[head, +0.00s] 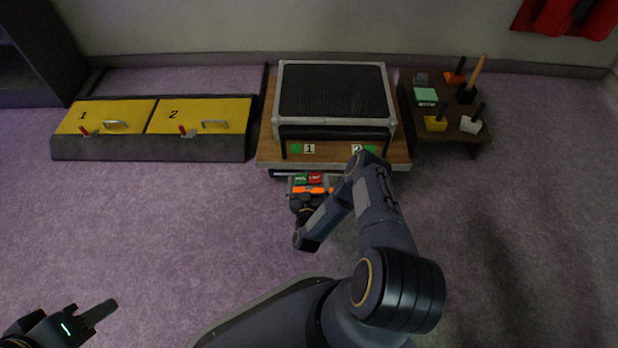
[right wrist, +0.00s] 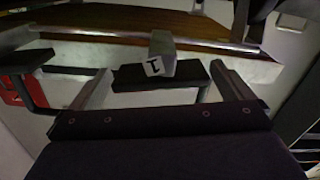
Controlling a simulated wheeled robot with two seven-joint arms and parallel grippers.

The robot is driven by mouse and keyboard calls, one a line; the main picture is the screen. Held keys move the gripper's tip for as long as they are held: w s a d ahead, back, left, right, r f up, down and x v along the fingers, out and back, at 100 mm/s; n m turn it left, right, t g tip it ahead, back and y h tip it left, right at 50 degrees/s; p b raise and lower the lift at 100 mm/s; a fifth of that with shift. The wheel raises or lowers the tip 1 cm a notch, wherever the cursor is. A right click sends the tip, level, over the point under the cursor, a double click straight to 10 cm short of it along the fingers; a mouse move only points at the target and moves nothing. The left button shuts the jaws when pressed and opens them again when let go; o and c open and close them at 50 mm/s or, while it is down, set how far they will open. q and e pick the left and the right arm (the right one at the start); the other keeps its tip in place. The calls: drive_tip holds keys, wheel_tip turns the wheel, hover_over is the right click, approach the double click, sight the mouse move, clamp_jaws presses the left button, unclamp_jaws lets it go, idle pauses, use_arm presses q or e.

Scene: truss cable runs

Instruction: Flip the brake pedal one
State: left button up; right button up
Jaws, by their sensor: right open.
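In the right wrist view, a small grey block marked 1 (right wrist: 157,66) stands out from the front of a wooden-decked cart (right wrist: 110,18), beside a black bar (right wrist: 187,78). It looks like brake pedal one; whether it is up or down I cannot tell. My right gripper (right wrist: 160,72) is open, one finger on each side of the block, with no clear contact. In the head view, my right arm reaches the front edge of the cart (head: 265,157), and my gripper is largely hidden among green, red and orange parts. My left gripper (head: 98,313) is at the lower left, away from everything.
A black-topped case (head: 335,92) stands on the cart, with labels 1 and 2 below its front. Yellow lidded boxes (head: 105,115) stand to the left. A dark low table (head: 455,140) with several small items stands to the right. The carpet in front is clear.

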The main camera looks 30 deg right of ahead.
drive_tip(key=c, duration=0.8)
drive_tip(key=shift+m, duration=0.4)
drive_tip(key=m, duration=0.3)
drive_tip(key=shift+s+d+m, duration=0.1)
drive_tip(key=shift+m, duration=0.3)
drive_tip(key=o, duration=0.8)
